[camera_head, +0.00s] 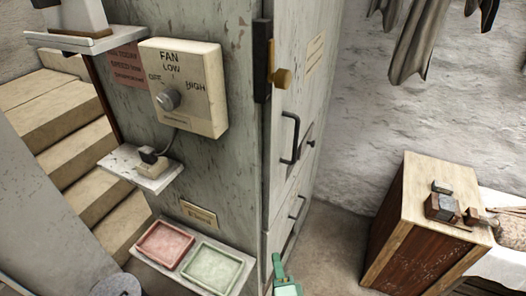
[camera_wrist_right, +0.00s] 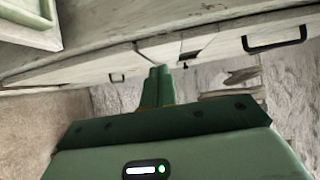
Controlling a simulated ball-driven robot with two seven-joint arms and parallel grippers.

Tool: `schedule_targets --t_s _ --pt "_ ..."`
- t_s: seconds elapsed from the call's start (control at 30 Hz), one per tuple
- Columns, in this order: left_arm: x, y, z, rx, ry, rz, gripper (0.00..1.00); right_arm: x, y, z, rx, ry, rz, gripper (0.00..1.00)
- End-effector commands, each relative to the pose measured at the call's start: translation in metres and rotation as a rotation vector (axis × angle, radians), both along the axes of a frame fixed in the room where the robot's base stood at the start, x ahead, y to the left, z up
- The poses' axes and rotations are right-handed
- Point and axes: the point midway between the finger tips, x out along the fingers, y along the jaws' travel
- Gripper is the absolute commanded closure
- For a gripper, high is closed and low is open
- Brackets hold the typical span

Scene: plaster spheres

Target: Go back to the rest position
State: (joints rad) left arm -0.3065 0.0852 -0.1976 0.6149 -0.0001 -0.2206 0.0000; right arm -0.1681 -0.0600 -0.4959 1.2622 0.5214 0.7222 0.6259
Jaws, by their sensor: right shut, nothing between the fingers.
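My right gripper (camera_head: 284,276) shows as a green tip at the bottom edge of the head view, in front of the cabinet's lower right side. In the right wrist view its green fingers (camera_wrist_right: 157,86) are together with nothing between them. It touches nothing that I can see. Most of my right arm is out of the head view. My left gripper is not in either view.
A grey cabinet (camera_head: 225,150) carries a fan control box (camera_head: 205,112) with a knob, and a black handle (camera_head: 290,138). A red tray (camera_head: 164,244) and a green tray (camera_head: 212,268) sit on its low shelf. A wooden crate (camera_head: 410,225) stands right. Steps (camera_head: 60,130) rise left.

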Motion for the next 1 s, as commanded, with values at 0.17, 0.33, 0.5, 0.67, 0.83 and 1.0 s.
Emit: schedule_targets --t_s 0.17,0.33,0.5,0.67,0.83,1.0 --pt "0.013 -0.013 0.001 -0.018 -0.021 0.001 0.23 -0.004 0.014 -0.012 -0.174 0.029 0.08 1.0" --pt "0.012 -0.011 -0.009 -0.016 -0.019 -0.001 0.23 -0.049 0.014 -0.125 -0.731 0.214 0.373 1.0" --pt "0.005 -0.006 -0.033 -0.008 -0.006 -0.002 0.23 -0.135 -0.034 -0.253 -1.166 0.432 0.703 1.0" --pt "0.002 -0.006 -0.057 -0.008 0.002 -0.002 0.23 -0.233 -0.097 -0.342 -1.423 0.63 1.02 1.0" --pt "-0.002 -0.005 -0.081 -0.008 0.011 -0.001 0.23 -0.325 -0.159 -0.396 -1.525 0.81 1.262 1.0" --pt "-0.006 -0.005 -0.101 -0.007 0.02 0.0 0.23 -0.371 -0.192 -0.421 -1.517 0.911 1.316 1.0"
